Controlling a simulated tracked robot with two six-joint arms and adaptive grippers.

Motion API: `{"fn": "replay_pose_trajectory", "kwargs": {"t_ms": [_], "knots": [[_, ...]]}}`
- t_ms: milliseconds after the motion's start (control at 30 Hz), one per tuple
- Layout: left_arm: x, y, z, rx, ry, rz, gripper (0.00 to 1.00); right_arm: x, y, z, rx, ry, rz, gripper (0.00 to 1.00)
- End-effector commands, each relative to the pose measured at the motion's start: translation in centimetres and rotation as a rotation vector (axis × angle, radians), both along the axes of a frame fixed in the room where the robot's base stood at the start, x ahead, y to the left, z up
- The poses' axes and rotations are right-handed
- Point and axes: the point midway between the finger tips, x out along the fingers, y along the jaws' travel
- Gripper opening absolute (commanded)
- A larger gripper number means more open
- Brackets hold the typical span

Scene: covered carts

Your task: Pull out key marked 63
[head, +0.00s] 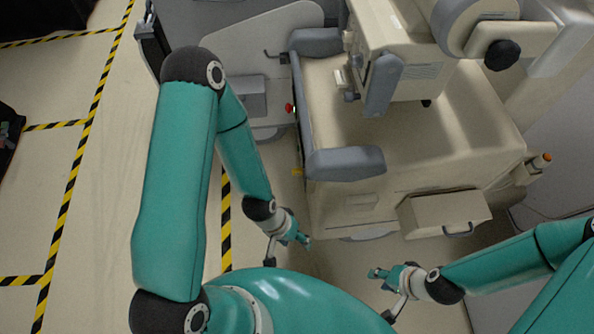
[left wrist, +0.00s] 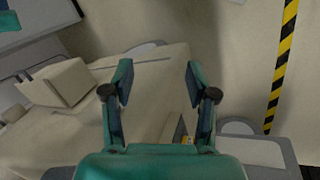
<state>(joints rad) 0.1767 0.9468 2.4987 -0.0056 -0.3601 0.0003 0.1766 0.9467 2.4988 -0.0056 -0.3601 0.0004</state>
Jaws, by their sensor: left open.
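I cannot make out a key marked 63 in either view. The beige covered cart (head: 440,130) stands in the upper right of the head view. A small red knob (head: 289,107) and a small yellow patch (head: 298,171) show along its left side. A small yellow patch (left wrist: 182,130) also shows between the fingers in the left wrist view. My left gripper (head: 303,240) is by the cart's near left corner; in the left wrist view its fingers (left wrist: 158,82) are apart with nothing between them. My right gripper (head: 375,273) hangs in front of the cart, its jaws too small to judge.
An open drawer (head: 445,213) juts from the cart's front, close to my right arm. Grey padded rails (head: 345,163) edge the cart. Yellow-black floor tape (head: 226,225) runs beside my left arm. The floor at left (head: 110,150) is clear.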

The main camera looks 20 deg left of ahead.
Motion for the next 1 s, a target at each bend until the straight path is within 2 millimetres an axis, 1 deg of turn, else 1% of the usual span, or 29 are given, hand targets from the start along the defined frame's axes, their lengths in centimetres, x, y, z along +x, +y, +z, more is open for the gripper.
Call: {"fn": "replay_pose_trajectory", "kwargs": {"t_ms": [67,167,267,367,467,500,600,667,800,867,1000], "knots": [[0.0,0.1,-0.1,0.001,0.002,0.002,0.56,0.0,0.0,-0.1,0.0,0.0,0.0,0.4],[0.1,0.4,-0.9,0.004,0.015,0.006,0.56,0.0,0.0,-0.9,0.0,0.0,0.0,0.4],[0.0,1.0,-2.6,0.008,0.049,0.017,0.56,0.0,0.0,-2.3,0.0,0.0,0.0,0.4],[0.0,1.9,-5.0,0.006,0.104,0.036,0.56,0.0,0.0,-4.5,0.0,0.0,0.0,0.4],[0.1,3.0,-7.6,-0.018,0.173,0.063,0.56,0.0,0.0,-7.2,0.0,0.0,0.0,0.4],[0.1,3.3,-8.7,-0.035,0.201,0.074,0.56,0.0,0.0,-8.4,0.0,0.0,0.0,0.4],[0.5,3.9,-10.9,-0.103,0.264,0.108,0.56,0.0,0.0,-11.2,0.0,0.0,0.0,0.4],[1.0,4.2,-12.0,-0.155,0.293,0.13,0.56,0.0,0.0,-12.9,0.0,0.0,0.0,0.4],[2.8,4.6,-14.0,-0.306,0.322,0.181,0.56,0.0,0.0,-16.7,0.0,0.0,0.0,0.4],[3.9,4.8,-14.6,-0.381,0.318,0.202,0.56,0.0,0.0,-18.4,0.0,0.0,0.0,0.4],[7.1,5.8,-15.4,-0.566,0.26,0.249,0.56,0.0,0.0,-22.2,0.0,0.0,0.0,0.4]]}}
